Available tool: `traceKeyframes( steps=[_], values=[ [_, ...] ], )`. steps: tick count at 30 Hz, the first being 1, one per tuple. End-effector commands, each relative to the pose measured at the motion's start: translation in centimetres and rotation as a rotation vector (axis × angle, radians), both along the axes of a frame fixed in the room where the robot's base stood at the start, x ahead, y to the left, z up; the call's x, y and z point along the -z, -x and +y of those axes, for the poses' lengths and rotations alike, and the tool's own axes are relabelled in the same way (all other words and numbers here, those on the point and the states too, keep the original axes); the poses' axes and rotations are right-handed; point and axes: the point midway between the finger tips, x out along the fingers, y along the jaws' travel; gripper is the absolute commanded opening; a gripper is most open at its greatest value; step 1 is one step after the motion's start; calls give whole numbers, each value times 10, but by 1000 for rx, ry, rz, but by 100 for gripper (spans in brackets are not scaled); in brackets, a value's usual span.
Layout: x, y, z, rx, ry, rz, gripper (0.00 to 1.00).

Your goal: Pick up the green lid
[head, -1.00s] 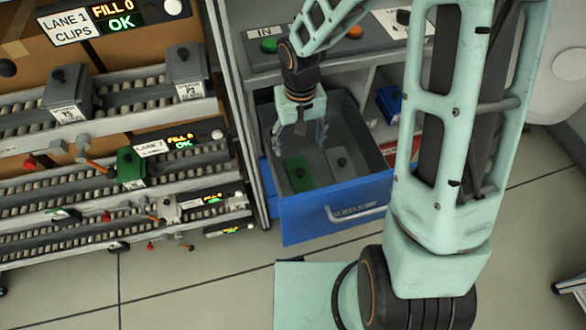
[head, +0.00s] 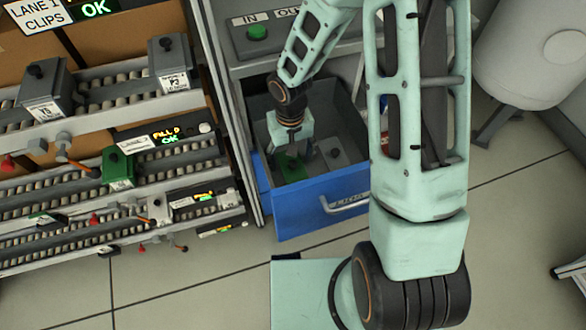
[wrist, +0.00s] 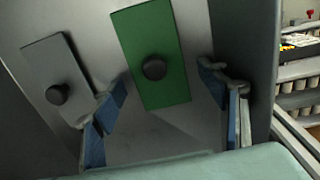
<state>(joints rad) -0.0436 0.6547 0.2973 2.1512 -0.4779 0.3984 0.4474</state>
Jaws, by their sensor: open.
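The green lid (wrist: 150,50) lies flat on the floor of the open blue-fronted drawer (head: 300,209), with a dark round knob (wrist: 154,68) near its middle. In the head view the green lid (head: 289,166) is partly hidden by my gripper. My gripper (head: 302,157) is inside the drawer, above the lid and pointing down. In the wrist view my gripper (wrist: 165,82) is open, with its blue-padded fingers apart on either side of the lid's near part and knob. Nothing is held between them.
A grey lid (wrist: 58,80) with a dark knob lies beside the green one. The drawer walls stand close around my gripper. At left, roller lanes (head: 60,200) carry grey bins (head: 45,97) and a green bin (head: 117,168). A white tank (head: 530,55) stands at right.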

Motion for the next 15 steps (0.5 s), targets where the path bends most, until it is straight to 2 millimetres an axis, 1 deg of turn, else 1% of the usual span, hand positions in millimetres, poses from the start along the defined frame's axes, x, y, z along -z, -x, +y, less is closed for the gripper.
traceKeyframes(
  steps=[4,13,14,15],
  values=[
    [-1,0,0,0,0,-1,67],
    [-1,0,0,0,0,-1,34],
    [-1,0,0,0,0,-1,32],
    [-1,0,0,0,0,-1,32]
  ],
)
